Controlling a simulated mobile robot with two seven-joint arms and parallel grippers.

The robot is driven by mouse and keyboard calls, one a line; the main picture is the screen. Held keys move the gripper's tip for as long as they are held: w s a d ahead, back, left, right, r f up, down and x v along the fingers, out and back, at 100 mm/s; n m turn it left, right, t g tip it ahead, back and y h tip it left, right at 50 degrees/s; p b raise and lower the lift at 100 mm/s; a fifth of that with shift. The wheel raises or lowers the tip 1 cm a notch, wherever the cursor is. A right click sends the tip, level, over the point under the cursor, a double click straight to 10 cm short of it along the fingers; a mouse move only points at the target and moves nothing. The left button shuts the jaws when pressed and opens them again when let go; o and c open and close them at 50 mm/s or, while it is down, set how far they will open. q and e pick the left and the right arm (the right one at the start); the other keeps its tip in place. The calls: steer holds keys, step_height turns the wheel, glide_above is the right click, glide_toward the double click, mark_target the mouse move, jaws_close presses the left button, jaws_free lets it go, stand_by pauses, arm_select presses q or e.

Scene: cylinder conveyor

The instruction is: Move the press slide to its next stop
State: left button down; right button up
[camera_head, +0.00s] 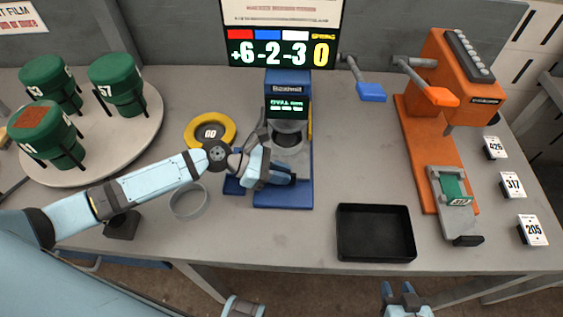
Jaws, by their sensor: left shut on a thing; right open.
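An orange press (465,85) stands at the right with a long orange base. A grey carriage (437,190) with a green numbered plate (453,187) sits near the front end of that base, and I take it as the slide. My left gripper (288,178) is shut at the lower front of a blue machine (285,200) with a small green-lit display (287,106). The arm and fingers hide what it grips, so I cannot tell what it is. My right gripper (405,292) is open and empty in front of the table's front edge, apart from the slide.
A black tray (376,255) lies left of the carriage. Numbered cards (513,185) line the right side. A blue lever (371,92) and orange lever (440,97) stick out at the back. A round table (125,145) with green cylinders, a yellow ring (225,124) and a grey ring (181,209) are left.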

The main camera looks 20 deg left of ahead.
arm_select(q)
steer(key=s+p, duration=0.1)
steer(key=s+d+p, duration=0.1)
steer(key=s, duration=0.1)
steer(key=s+p, duration=0.1)
steer(key=shift+s+d+r, duration=0.15)
steer(key=shift+s+r, duration=0.25)
steer(key=s+p, duration=0.1)
steer(key=s, duration=0.1)
steer(key=s+d+p, duration=0.1)
steer(key=s+p, duration=0.1)
steer(key=s, duration=0.1)
steer(key=s+d+p, duration=0.1)
steer(key=s, duration=0.2)
steer(key=shift+s+d+f+p, duration=0.25)
steer(key=shift+f+p, duration=0.05)
steer(key=shift+p, duration=0.1)
steer(key=shift+s+f, duration=0.1)
steer(key=shift+f, duration=0.05)
arm_select(e)
step_height(320, 180, up, 8)
steer(key=shift+s+d, duration=0.45)
arm_select(q)
steer(key=shift+s+d, duration=0.1)
